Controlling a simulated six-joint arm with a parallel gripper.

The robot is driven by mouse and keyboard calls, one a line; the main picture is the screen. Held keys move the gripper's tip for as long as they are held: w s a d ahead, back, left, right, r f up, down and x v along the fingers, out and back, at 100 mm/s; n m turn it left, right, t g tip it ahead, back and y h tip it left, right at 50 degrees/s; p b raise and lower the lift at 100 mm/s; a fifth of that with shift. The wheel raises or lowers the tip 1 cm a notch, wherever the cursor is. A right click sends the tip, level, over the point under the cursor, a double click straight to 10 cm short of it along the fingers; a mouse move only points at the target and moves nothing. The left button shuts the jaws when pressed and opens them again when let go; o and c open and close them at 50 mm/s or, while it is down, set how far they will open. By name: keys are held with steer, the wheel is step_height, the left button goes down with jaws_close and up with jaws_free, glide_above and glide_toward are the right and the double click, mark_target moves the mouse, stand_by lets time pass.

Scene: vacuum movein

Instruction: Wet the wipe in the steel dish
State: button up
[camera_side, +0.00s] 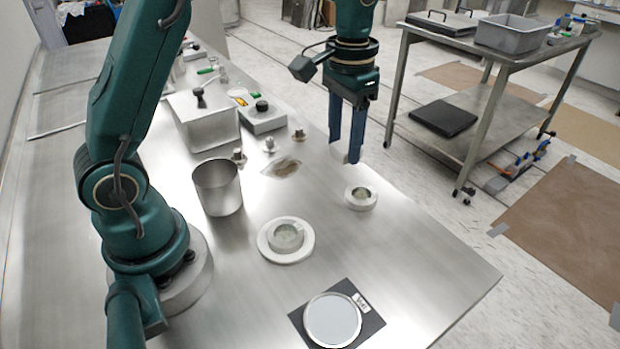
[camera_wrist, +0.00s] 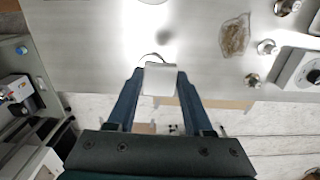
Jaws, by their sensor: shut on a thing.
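My gripper (camera_side: 345,152) is shut on a pale, flat wipe (camera_wrist: 160,79), which shows between the fingertips in the wrist view. In the side view the fingers point down over the far edge of the steel table, and the wipe is mostly hidden there. A thin curved dark rim shows just beyond the wipe in the wrist view. It may be the steel dish, but I cannot tell. I also cannot tell whether the wipe touches anything below it.
A small ring-shaped holder (camera_side: 361,199) stands near my gripper. Another ring sits on a white disc (camera_side: 273,252). A steel beaker (camera_side: 218,187), a clear bag (camera_side: 283,168), small metal knobs and a lidded dish on a black mat (camera_side: 372,322) share the table (camera_side: 430,275). A cart stands beyond.

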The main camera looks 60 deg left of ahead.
steer(key=c, duration=0.4)
steer(key=shift+w+f+n, duration=0.1)
steer(key=shift+n, duration=0.4)
steer(key=shift+d+f+n, duration=0.1)
steer(key=shift+f+n, duration=0.1)
steer(key=shift+n, duration=0.2)
steer(key=s+d+f+m, duration=0.2)
steer(key=s+d, duration=1.3)
steer(key=d, duration=0.2)
steer(key=shift+s+d+f, duration=0.1)
steer(key=shift+f, duration=1.45)
steer(key=shift+s+d+f, duration=0.1)
steer(key=shift+f, duration=1.4)
